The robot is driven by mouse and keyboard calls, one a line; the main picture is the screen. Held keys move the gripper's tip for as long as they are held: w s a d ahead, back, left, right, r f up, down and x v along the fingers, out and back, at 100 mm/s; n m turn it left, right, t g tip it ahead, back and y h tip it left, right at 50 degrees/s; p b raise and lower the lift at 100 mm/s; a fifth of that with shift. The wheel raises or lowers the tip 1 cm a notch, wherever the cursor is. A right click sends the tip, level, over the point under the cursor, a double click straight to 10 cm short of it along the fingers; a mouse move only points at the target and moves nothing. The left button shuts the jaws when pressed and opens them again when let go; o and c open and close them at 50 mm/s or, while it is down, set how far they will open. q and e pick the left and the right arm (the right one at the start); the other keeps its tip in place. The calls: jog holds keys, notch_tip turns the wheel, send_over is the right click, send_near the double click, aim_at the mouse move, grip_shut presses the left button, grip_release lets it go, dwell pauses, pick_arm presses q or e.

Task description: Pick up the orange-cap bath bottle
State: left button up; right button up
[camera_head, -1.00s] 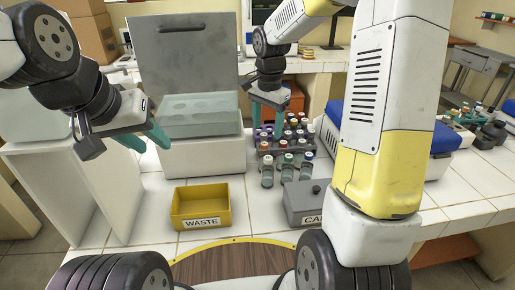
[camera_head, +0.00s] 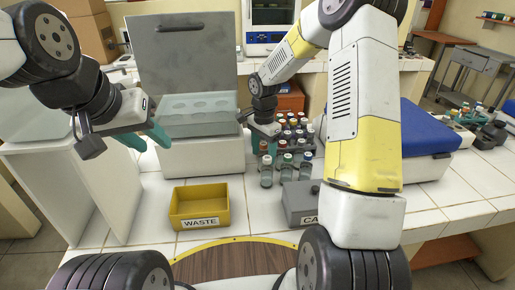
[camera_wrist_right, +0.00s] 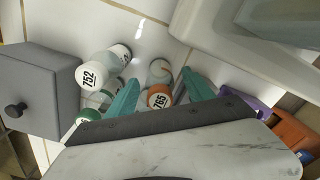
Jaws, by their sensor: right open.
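The orange-cap bottle (camera_head: 266,171) stands upright on the white tiled bench, leftmost of the front bottles. Its orange cap, marked 785 (camera_wrist_right: 159,97), shows in the right wrist view between the teal fingers. My right gripper (camera_head: 264,143) points down just above and behind this bottle. Its fingers (camera_wrist_right: 160,92) are open on either side of the cap, with no clear contact visible. My left gripper (camera_head: 145,139) is open and empty, left of the water bath. The water bath (camera_head: 202,157) has its grey lid (camera_head: 185,60) raised and round wells in its translucent top.
A green-cap bottle (camera_head: 286,172) and a white-cap bottle (camera_wrist_right: 92,75) stand close beside it. A rack of capped vials (camera_head: 310,141) is behind. Bench left of the bottles is clear.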

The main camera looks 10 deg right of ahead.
grip_shut()
jog(key=shift+r, duration=0.15)
jog(key=shift+r, duration=0.25)
notch_tip(320, 180, up, 11)
jog(key=s+a, duration=0.4)
jog(key=s, duration=0.4)
jog(key=s+a, duration=0.3)
jog(key=s, duration=0.5)
notch_tip(320, 180, up, 6)
jog(key=shift+s+a+r, duration=0.15)
jog(key=shift+s+a, duration=0.05)
jog(key=shift+a, duration=0.1)
